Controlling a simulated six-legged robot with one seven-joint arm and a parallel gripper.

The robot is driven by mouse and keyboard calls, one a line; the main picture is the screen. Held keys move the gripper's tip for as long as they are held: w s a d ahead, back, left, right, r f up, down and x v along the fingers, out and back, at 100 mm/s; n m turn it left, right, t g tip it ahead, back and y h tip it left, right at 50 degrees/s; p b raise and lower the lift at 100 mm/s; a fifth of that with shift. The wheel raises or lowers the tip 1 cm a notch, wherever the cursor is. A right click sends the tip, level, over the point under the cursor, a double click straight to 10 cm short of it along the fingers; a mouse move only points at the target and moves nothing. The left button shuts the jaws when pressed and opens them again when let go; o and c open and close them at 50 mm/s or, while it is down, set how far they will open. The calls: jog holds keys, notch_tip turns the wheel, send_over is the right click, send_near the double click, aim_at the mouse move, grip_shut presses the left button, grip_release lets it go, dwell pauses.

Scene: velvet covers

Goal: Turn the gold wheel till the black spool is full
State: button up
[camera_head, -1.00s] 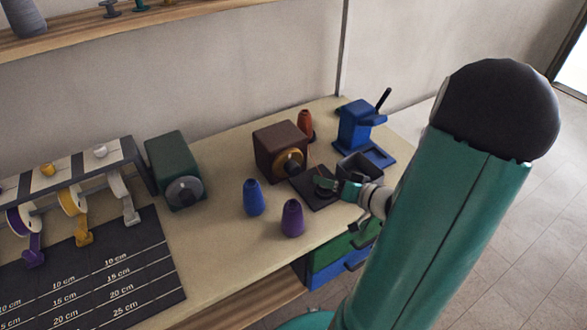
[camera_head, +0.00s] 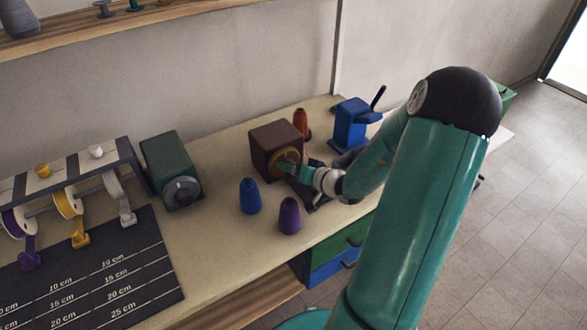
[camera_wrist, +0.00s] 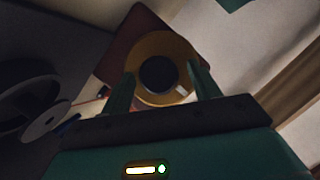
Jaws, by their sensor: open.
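The gold wheel (camera_head: 284,160) is on the front of a brown box (camera_head: 277,138). In the wrist view the wheel (camera_wrist: 181,47) shows as a gold ring with a dark hub and a small pale mark at its lower right. My gripper (camera_head: 291,164) is open at the wheel. In the wrist view its green fingers (camera_wrist: 161,72) stand left and right of the hub, over the wheel's edges; contact cannot be told. A dark round part with a grey disc, at the left of the wrist view, may be the black spool (camera_wrist: 28,92). How full it is cannot be told.
A blue cone (camera_head: 250,196) and a purple cone (camera_head: 289,216) stand in front of the brown box. An orange cone (camera_head: 301,123) and a blue device (camera_head: 350,123) stand behind. A green box (camera_head: 170,165) with a grey wheel is at left. Bare table lies between the boxes.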

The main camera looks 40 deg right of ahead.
jog(key=c, duration=1)
jog(key=shift+o, duration=0.2)
jog(key=shift+d+f+m+t+y, duration=0.1)
jog(key=shift+m+t+y, duration=0.35)
jog(key=shift+m, duration=0.65)
jog(key=shift+f+m+t+y, duration=0.15)
jog(key=shift+m+y, duration=0.5)
jog(key=shift+m, duration=0.45)
jog(key=o, duration=1)
jog(key=shift+c, duration=0.2)
